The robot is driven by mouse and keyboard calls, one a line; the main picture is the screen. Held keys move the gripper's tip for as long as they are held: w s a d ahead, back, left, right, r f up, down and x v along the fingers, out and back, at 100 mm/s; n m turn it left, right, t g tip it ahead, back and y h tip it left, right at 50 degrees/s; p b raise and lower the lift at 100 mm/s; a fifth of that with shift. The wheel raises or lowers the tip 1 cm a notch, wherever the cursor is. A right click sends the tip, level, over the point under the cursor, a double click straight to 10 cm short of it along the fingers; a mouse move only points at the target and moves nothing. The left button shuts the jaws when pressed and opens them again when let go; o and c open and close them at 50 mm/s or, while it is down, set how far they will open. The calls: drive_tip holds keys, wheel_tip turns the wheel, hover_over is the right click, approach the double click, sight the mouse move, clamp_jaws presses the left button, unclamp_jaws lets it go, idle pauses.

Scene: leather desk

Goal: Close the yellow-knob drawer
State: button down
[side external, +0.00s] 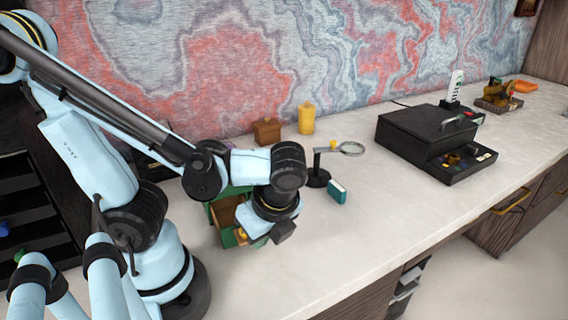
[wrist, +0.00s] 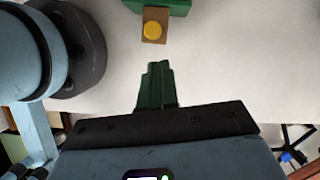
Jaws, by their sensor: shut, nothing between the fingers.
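A small green cabinet (side external: 217,216) stands on the pale counter beside my arm, partly hidden behind my wrist. A brown open-topped space shows at its front, and a yellow knob (side external: 241,234) sits low near it. In the wrist view, the yellow knob (wrist: 152,28) is on a brown block or drawer front (wrist: 152,39) that juts from the green body (wrist: 178,6). My gripper (wrist: 158,65) has green fingers, shut and empty, pointing at the knob with a short gap in the picture. In the side view my gripper (side external: 262,240) is right of the knob.
A magnifier on a stand (side external: 318,176) and a teal block (side external: 337,191) stand right of my wrist. A brown box (side external: 267,131) and a yellow canister (side external: 306,118) are behind. A black case (side external: 425,134) with an open drawer is farther right. The front counter is clear.

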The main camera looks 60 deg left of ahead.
drive_tip(key=shift+s+a, duration=0.2)
drive_tip(key=shift+a, duration=0.8)
drive_tip(key=shift+w+a, duration=0.15)
drive_tip(key=shift+a, duration=2.1)
drive_tip(key=shift+w+a, duration=0.15)
drive_tip(key=shift+a, duration=2.1)
drive_tip(key=shift+d, duration=0.15)
drive_tip(key=w+d+r, duration=0.2)
drive_tip(key=d+r, duration=0.5)
drive_tip(key=r, duration=0.2)
drive_tip(key=w+d+f+n+t+h, duration=0.1)
drive_tip(key=w+n+t+h, duration=0.3)
drive_tip(key=w+n+t, duration=0.4)
drive_tip(key=f+n, duration=0.1)
drive_tip(key=n, duration=0.6)
drive_tip(key=shift+w+f+n, duration=0.35)
drive_tip(key=shift+n, duration=0.05)
